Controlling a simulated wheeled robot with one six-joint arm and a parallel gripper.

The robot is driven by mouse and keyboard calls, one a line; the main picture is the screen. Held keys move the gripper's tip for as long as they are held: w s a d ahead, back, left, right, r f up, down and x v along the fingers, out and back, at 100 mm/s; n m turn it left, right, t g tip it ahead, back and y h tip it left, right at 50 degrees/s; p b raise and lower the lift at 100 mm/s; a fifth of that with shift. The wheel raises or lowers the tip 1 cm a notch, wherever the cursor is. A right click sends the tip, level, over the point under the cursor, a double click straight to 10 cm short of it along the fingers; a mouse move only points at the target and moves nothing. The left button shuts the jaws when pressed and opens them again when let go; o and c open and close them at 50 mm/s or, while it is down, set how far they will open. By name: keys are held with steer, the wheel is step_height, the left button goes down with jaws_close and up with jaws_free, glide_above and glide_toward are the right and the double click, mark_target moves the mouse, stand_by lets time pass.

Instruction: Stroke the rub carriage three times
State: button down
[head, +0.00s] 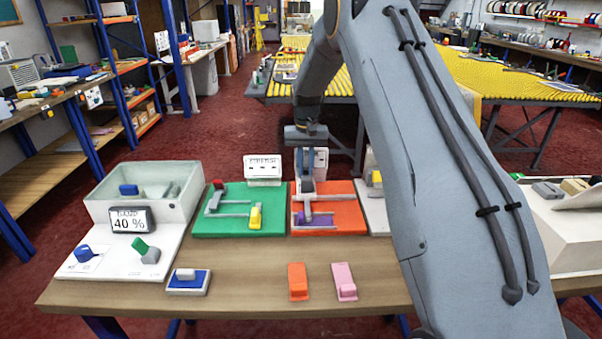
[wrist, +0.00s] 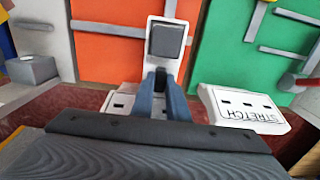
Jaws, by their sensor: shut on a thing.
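The orange board (head: 343,193) lies on the table with grey rails and a purple block (head: 318,220) on it. My gripper (head: 307,183) reaches down at the board's back part, left of its middle. In the wrist view my gripper (wrist: 165,88) is shut, its fingertips close together at a dark grey block (wrist: 166,41) on a white plate (wrist: 167,8). This looks like the rub carriage, though I cannot tell for certain. The plate overlaps the orange board (wrist: 107,50). The exact grip is partly hidden by the fingers.
The green board (head: 236,225), with a red knob and yellow block (head: 255,217), lies left. A white STRETCH box (head: 263,169) stands behind it. A grey bin (head: 105,192) and a 40 % display (head: 130,220) are far left. Orange (head: 298,282) and pink (head: 344,282) blocks lie in front.

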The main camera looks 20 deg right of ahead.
steer(key=shift+w+a+r, duration=0.1)
steer(key=shift+a, duration=0.05)
steer(key=c, duration=1.7)
jaws_free()
steer(key=shift+a, duration=0.15)
steer(key=shift+r, duration=0.4)
steer(key=shift+r+b, duration=1.15)
steer(key=shift+r, duration=2.3)
